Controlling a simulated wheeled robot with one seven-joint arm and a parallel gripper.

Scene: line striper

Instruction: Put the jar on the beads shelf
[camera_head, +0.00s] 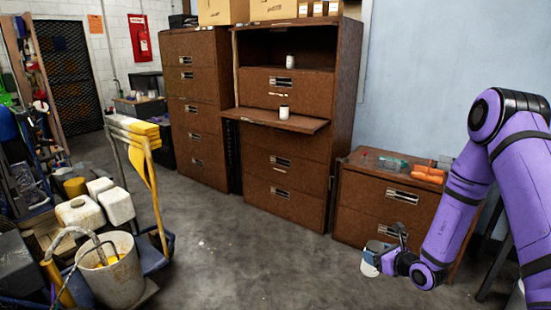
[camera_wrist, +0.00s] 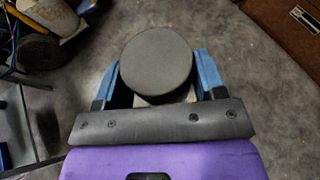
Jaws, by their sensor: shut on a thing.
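My gripper (camera_head: 380,257) is at the lower right of the head view, in front of the low brown cabinet and above the floor. It is shut on a jar (camera_head: 369,262), which looks whitish there and is partly hidden by the gripper. In the wrist view the jar (camera_wrist: 156,62) shows its round dark grey lid between two blue finger pads. A tall brown cabinet has an open upper compartment (camera_head: 300,48) and a pulled-out shelf (camera_head: 262,119). One small white jar (camera_head: 291,61) stands in the compartment, another (camera_head: 283,113) on the pulled-out shelf. I cannot read which is the beads shelf.
The low brown cabinet (camera_head: 385,205) carries orange items and a clear container. Another tall cabinet (camera_head: 195,110) stands left of the open one. A cart with a yellow-topped rail (camera_head: 140,128), a bucket (camera_head: 112,270) and canisters fills the left. The middle floor is clear.

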